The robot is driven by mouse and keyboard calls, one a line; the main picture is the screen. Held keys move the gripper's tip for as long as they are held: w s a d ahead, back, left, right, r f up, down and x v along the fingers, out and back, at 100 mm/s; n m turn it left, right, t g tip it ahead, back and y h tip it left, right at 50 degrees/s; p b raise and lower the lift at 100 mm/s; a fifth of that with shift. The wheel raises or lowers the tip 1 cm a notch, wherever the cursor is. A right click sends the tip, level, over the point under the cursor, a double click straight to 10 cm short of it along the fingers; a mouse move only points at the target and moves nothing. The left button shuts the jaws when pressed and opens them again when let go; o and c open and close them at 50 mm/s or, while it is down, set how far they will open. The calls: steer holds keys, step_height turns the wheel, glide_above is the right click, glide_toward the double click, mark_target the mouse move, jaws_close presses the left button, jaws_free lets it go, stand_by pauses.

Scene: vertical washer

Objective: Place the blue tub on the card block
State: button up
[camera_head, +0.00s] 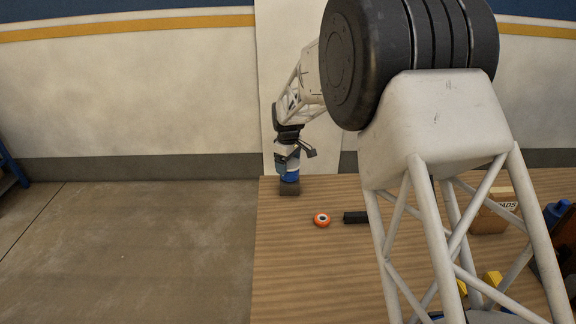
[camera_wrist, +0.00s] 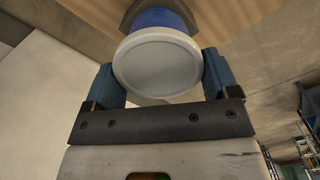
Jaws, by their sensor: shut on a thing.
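The blue tub (camera_head: 290,178) is at the end of my arm in the head view, near the table's far left corner. In the wrist view the tub (camera_wrist: 160,65) shows its round pale lid, with its blue side beyond. My gripper (camera_head: 288,167) is shut on the tub, with one finger on each side of it in the wrist view (camera_wrist: 160,78). A dark brown block (camera_head: 290,189), which looks like the card block, is directly below the tub. Its dark edges also show behind the tub in the wrist view (camera_wrist: 189,14). I cannot tell whether tub and block touch.
An orange ring (camera_head: 322,220) and a black bar (camera_head: 355,217) lie on the wooden table (camera_head: 300,270) nearer to me. A cardboard box (camera_head: 497,212), a blue-capped item (camera_head: 556,212) and yellow pieces (camera_head: 492,279) are at the right, partly behind my arm. The table's left front is clear.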

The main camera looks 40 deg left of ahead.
steer(key=shift+f, duration=0.5)
steer(key=shift+f, duration=0.2)
steer(key=o, duration=0.8)
steer(key=shift+o, duration=0.2)
steer(key=shift+r, duration=0.2)
step_height(320, 180, up, 12)
stand_by(0.5)
